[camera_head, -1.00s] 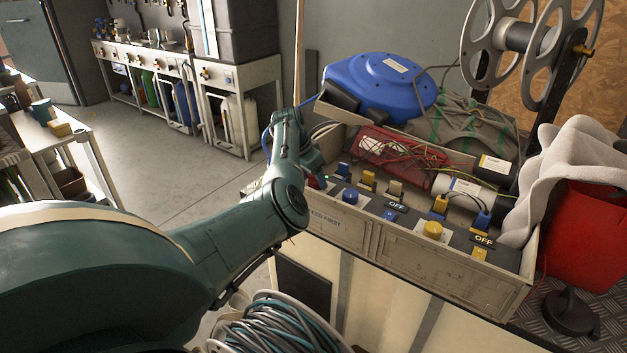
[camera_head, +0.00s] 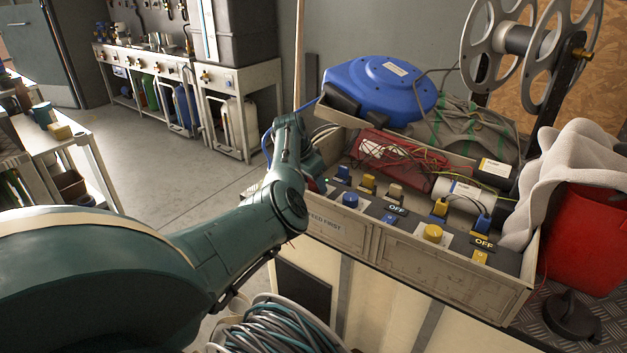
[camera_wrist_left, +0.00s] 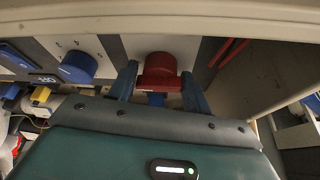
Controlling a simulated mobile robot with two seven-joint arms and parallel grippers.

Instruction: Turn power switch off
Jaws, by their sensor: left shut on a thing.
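A red rotary knob (camera_wrist_left: 160,72) sits on the panel in the left wrist view. I take it to be the power switch, but no label on it is readable. My left gripper (camera_wrist_left: 158,92) has one blue finger on each side of the knob and is shut on it. In the head view, my left gripper (camera_head: 316,172) is at the left end of the control panel (camera_head: 375,219), and my own arm largely hides it and the knob. My right gripper is not in view.
A blue knob (camera_head: 350,199), a yellow knob (camera_head: 433,233) and small switches with OFF labels (camera_head: 484,243) lie to the right. A blue hose reel (camera_head: 380,85), a red bin (camera_head: 585,230) and a grey cloth (camera_head: 570,175) crowd the bench. Floor is clear at left.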

